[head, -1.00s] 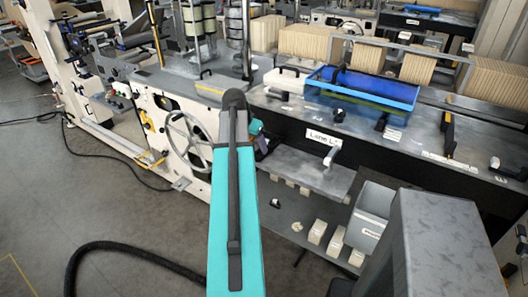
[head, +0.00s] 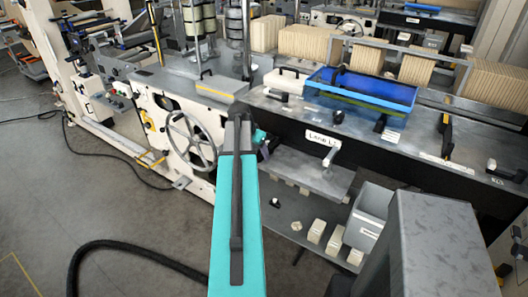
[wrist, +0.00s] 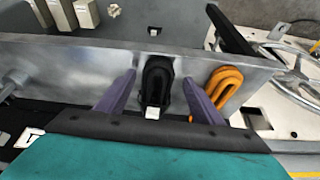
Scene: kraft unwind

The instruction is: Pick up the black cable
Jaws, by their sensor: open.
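The black cable (wrist: 158,82) is a small looped bundle with a white tag at its near end, lying on a grey metal shelf (wrist: 75,75) in the wrist view. My gripper (wrist: 160,76) is open, with one purple finger on each side of the black cable. Both fingers appear apart from it.
An orange cable bundle (wrist: 224,86) lies just right of my right finger in the wrist view. A handwheel (head: 192,140) stands left of the arm in the head view. The worktop (head: 370,135) with a blue tray (head: 375,95) is above the shelf. A grey bin (head: 368,215) stands below.

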